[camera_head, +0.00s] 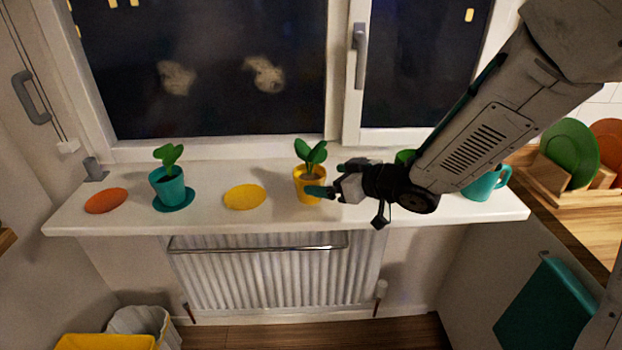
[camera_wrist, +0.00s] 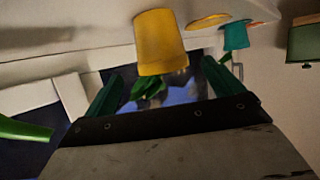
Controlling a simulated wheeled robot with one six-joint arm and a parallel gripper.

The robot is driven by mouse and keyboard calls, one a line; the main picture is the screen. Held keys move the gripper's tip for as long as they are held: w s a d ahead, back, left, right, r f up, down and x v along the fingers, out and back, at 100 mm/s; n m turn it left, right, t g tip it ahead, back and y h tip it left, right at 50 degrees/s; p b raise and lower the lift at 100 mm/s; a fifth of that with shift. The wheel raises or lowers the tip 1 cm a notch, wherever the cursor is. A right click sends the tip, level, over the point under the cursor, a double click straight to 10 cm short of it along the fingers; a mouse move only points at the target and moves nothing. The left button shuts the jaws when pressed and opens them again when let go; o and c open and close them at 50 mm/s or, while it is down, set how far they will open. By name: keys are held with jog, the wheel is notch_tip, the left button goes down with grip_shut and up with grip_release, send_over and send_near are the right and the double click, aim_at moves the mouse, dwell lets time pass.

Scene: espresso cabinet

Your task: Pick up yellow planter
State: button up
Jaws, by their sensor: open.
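The yellow planter (camera_head: 309,187) with a green leafy plant stands upright on the white windowsill, right of the yellow saucer. It also shows in the wrist view (camera_wrist: 160,40), upside down there, ahead of and between the fingers. My gripper (camera_head: 325,184) is beside the planter on its right, with its fingers pointing left towards it. In the wrist view its two green fingers (camera_wrist: 165,84) are spread apart with nothing held between them. In the head view one fingertip overlaps the planter's right edge; I cannot tell whether they touch.
The windowsill (camera_head: 230,222) also holds a yellow saucer (camera_head: 244,197), a teal planter (camera_head: 168,188) on a teal saucer, and an orange saucer (camera_head: 106,201). A teal mug (camera_head: 484,186) and a partly hidden green object (camera_head: 405,156) are at the right. The window is behind.

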aim_at(308, 178)
jog(key=x, duration=0.7)
jog(key=shift+w+a+f, duration=0.1)
jog(key=shift+a+f, duration=0.1)
jog(key=shift+a, duration=0.1)
jog(key=c, duration=1.3)
jog(key=shift+r, duration=0.15)
